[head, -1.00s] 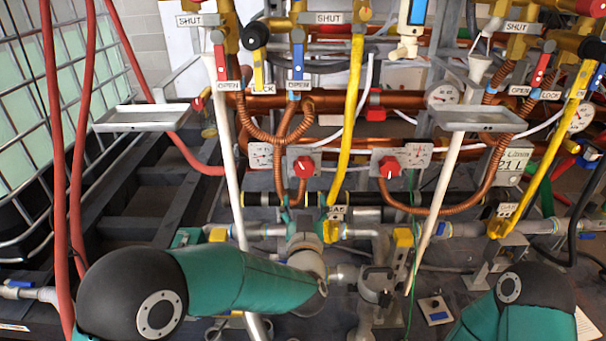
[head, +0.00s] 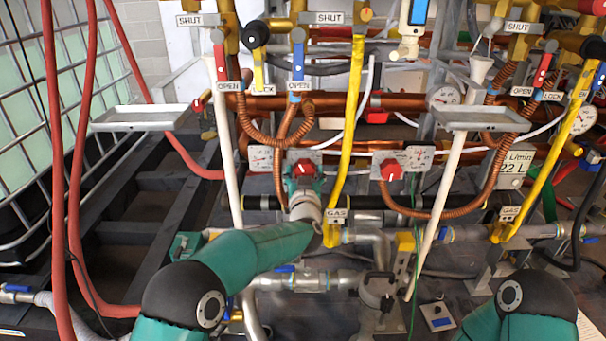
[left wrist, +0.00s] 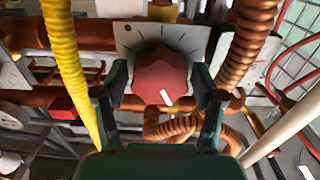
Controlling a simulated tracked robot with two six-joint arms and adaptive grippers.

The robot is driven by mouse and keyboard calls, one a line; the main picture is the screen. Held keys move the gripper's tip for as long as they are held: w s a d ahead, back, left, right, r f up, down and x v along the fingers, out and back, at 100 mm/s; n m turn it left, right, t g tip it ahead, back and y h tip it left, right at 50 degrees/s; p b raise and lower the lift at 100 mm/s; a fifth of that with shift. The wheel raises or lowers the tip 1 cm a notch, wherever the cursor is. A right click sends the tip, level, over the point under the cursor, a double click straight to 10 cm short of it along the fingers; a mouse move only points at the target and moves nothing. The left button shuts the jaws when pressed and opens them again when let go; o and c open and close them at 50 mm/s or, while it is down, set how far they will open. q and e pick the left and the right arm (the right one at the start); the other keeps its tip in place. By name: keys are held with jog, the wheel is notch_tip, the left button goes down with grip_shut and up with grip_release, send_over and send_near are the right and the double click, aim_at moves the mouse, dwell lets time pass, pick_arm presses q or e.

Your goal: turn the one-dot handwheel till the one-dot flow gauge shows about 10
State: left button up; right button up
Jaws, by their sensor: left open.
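A second red handwheel (head: 391,169) sits on a similar plate to the right. In the left wrist view, the open fingers of my left gripper (left wrist: 160,105) stand either side of the red handwheel (left wrist: 160,78), whose white mark points down and slightly right. Contact cannot be told. Round gauges (head: 445,97) (head: 583,119) have unreadable needles. My right gripper is out of view.
A yellow hose (head: 345,130) runs close to the right of the left handwheel. Copper coils (head: 270,130) hang above it. White trays (head: 145,117) (head: 476,117) stand either side.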

pick_arm(q)
jog(key=c, duration=0.8)
jog(key=shift+a, duration=0.2)
jog(key=shift+c, duration=0.3)
jog(key=shift+d, duration=0.1)
